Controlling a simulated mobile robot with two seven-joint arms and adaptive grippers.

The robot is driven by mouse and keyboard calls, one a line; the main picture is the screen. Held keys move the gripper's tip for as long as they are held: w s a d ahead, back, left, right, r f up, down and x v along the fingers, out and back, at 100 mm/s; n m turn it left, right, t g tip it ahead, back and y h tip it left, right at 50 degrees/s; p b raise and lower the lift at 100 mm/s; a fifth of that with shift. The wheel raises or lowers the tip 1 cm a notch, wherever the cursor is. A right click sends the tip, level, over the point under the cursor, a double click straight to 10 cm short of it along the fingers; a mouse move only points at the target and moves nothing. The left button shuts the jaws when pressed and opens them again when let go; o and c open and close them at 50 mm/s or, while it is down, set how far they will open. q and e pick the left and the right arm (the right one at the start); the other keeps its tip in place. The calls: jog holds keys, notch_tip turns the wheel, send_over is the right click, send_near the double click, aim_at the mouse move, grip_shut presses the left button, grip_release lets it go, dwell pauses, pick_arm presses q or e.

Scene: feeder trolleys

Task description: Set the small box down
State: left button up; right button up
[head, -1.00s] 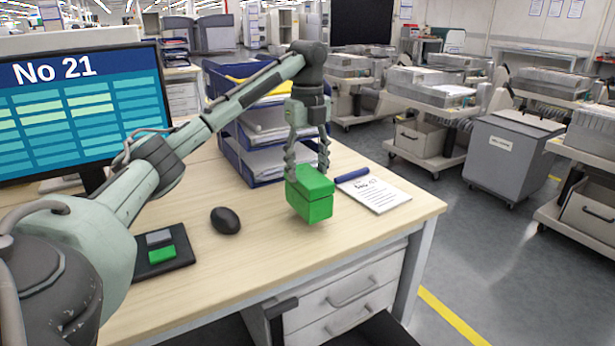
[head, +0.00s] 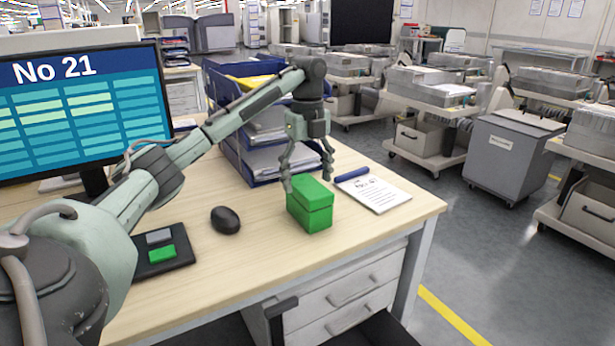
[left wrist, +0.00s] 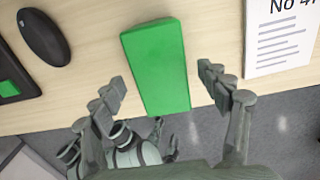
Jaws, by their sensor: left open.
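The small green box (head: 311,206) stands upright on the light wooden desk (head: 262,246), near its front right part. It also shows in the left wrist view (left wrist: 156,66), between and beyond the fingertips. My left gripper (head: 308,170) is open just above the box, with a finger on either side and clear of it in the left wrist view (left wrist: 162,88).
A black mouse (head: 226,220) and a dark pad (head: 160,254) with small blocks lie to the left. A printed sheet (head: 374,193) and a blue marker (head: 352,174) lie right of the box. Blue stacked trays (head: 236,158) stand behind; a monitor (head: 82,112) stands left.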

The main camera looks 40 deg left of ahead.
pick_arm(q)
jog(key=shift+r, duration=0.1)
notch_tip(320, 180, up, 12)
dwell(0.6)
jog(key=shift+c, duration=0.4)
dwell(1.0)
